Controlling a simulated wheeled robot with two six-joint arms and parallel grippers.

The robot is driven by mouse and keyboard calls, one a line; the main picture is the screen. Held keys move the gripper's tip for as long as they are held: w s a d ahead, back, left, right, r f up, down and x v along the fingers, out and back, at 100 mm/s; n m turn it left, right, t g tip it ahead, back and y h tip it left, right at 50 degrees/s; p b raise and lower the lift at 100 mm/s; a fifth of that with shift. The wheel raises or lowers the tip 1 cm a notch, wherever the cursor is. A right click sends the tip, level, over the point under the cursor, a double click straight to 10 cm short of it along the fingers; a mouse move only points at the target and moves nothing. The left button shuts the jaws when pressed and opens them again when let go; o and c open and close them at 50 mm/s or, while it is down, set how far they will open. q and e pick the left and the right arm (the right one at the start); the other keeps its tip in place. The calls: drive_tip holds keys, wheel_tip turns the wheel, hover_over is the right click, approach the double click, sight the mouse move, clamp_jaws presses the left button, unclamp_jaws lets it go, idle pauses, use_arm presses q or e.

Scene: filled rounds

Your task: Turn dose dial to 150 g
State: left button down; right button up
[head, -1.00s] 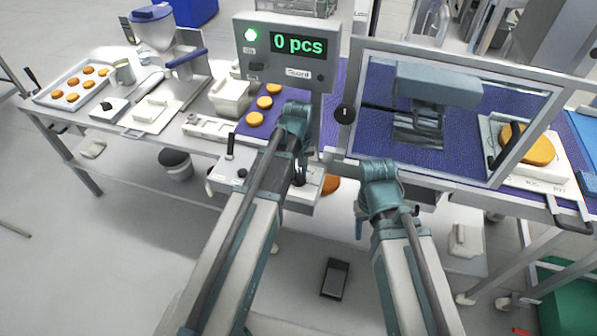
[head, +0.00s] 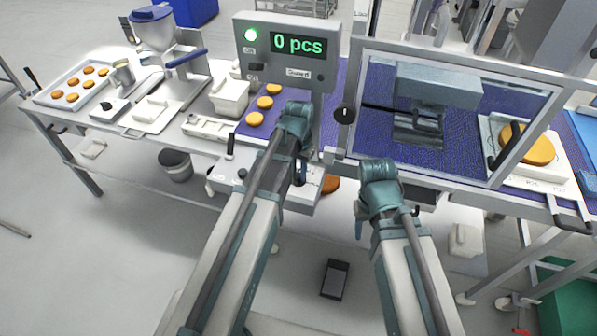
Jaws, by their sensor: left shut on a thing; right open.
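My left gripper (head: 300,178) reaches down to the light control box (head: 232,172) at the table's front edge. It is shut on a small part at the right side of this box. That part is mostly hidden by my own wrist, and I cannot read any scale or setting on it. My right gripper (head: 359,228) is open and empty, low in front of the table and to the right of the box. The display (head: 298,45) above reads "0 pcs" in green, with a green lamp lit beside it.
Orange rounds (head: 256,118) lie on the purple belt (head: 345,75) behind my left wrist. A clear framed guard (head: 455,58) with a black knob (head: 344,114) stands at right. A large round (head: 533,148) sits on a scale at far right. A black pedal (head: 335,278) lies on the floor.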

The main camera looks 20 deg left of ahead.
use_arm(q)
drive_tip(key=m, duration=0.4)
drive_tip(key=shift+m, duration=0.3)
drive_tip(key=m, duration=0.3)
drive_tip(key=shift+m, duration=0.4)
drive_tip(key=m, duration=0.3)
drive_tip(key=shift+m, duration=2.1)
drive_tip(key=c, duration=0.7)
unclamp_jaws()
drive_tip(key=shift+r, duration=0.1)
